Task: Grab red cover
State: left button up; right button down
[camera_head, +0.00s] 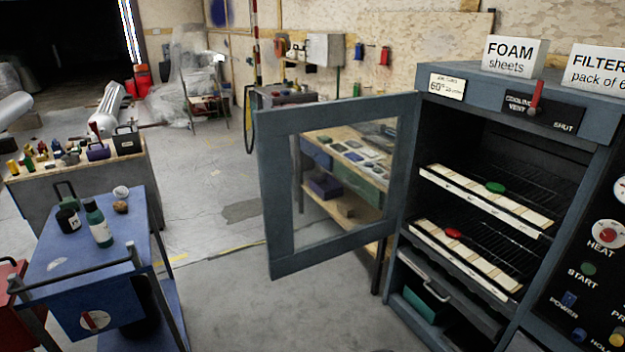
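A small red round cover (453,233) lies on the lower rack (466,258) inside an open grey-blue cabinet (412,175) at the right. A green round cover (495,187) lies on the upper rack (485,200), higher and to the right of the red one. The cabinet's windowed door (270,190) stands swung open to the left. Neither of my grippers can be made out in this view.
A blue cart (60,262) with a dark jar (68,222) and a green bottle (99,226) stands at the left. A cluttered bench (60,190) is behind it. A drawer (450,295) is below the racks. Floor between cart and cabinet is clear.

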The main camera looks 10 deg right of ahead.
aim_at(452, 232)
jog(key=i+z, duration=0.1)
jog(key=z, duration=1.25)
